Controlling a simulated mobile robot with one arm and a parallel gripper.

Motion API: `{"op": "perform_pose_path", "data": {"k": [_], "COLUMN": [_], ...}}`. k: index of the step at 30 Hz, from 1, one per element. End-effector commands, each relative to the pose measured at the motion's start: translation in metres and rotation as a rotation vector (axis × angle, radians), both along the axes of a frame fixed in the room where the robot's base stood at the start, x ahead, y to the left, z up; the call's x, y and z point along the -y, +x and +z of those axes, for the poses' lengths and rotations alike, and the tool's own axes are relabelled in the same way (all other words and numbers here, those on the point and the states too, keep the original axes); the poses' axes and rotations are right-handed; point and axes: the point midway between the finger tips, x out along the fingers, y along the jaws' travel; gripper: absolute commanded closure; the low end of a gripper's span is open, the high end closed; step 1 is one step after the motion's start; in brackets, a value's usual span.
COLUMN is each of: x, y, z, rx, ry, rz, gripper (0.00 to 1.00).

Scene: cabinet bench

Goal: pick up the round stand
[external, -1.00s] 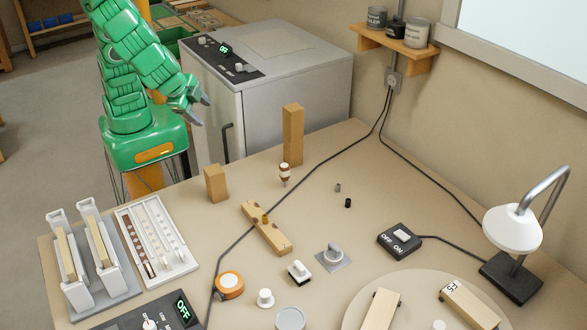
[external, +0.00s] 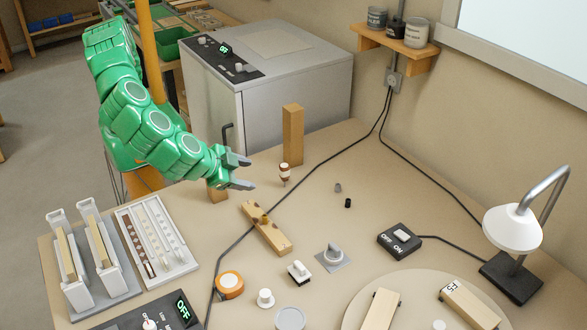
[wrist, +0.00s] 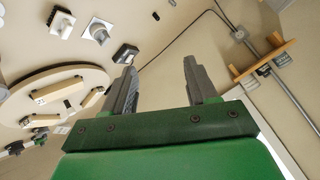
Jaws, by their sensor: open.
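My gripper (external: 245,172) is open and empty in the external view, above the bench's far left part, fingers pointing right. Its two fingers (wrist: 160,70) stand apart in the wrist view with nothing between them. Which thing is the round stand, I cannot tell for sure. A large flat beige round board (external: 425,300) lies at the front right with wooden blocks on it; it also shows in the wrist view (wrist: 52,80). A small grey round disc (external: 290,319) sits at the front edge, partly cut off. My gripper is well apart from both.
A tall wooden block (external: 293,135) and a small brown-white bobbin (external: 285,173) stand close to my gripper. A notched wooden bar (external: 268,230) lies nearer the front. The lamp (external: 514,230) stands at right. A black cable (external: 330,162) crosses the bench.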

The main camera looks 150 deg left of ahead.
Motion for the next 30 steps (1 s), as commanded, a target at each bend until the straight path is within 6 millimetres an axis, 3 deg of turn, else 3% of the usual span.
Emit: {"op": "perform_pose_path", "data": {"k": [15,30], "x": [0.027,0.065], "y": [0.093,0.151], "z": [-0.079,-0.165], "rx": [0.237,0.481], "ry": [0.110,0.142], "rz": [0.039,0.079], "gripper": [0.43,0.43]}}
